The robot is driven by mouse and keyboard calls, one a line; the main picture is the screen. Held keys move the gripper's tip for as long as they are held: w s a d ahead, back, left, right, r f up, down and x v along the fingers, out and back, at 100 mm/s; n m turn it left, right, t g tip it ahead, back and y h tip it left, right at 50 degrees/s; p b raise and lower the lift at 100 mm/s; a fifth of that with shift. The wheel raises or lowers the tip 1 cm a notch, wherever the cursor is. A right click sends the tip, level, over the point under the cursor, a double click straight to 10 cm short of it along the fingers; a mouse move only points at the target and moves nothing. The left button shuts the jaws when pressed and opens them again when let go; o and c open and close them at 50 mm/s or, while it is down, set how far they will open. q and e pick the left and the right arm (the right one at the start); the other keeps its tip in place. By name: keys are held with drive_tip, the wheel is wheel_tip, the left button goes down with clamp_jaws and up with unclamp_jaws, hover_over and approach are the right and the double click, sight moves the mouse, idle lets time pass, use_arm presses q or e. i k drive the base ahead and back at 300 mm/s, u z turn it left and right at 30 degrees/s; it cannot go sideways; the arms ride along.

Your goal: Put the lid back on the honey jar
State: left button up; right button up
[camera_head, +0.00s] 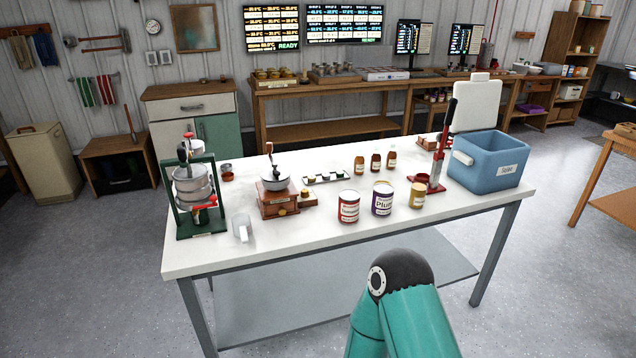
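A small golden-yellow jar (417,195) with a pale label stands upright near the front right of the white table (290,238). It may be the honey jar, but its label is too small to read. I cannot tell whether its top is covered. I cannot make out a separate loose lid for it. One of my teal arm links with a dark joint shows at the bottom, in front of the table. Neither of my grippers is in view.
A purple-labelled can (382,198) and a red-labelled can (349,206) stand left of the golden jar. A red lever device (421,180) and blue cooler (490,163) are right. A grinder (276,194), glass (241,229) and green-framed press (195,190) stand left. The front strip is mostly clear.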

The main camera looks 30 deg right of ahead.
sight(417, 195)
drive_tip(key=u, duration=0.55)
drive_tip(key=k, duration=1.6)
drive_tip(key=z, duration=3.85)
drive_tip(key=k, duration=0.1)
drive_tip(key=u, duration=2.35)
drive_tip(key=i, duration=1)
drive_tip(key=u, duration=0.05)
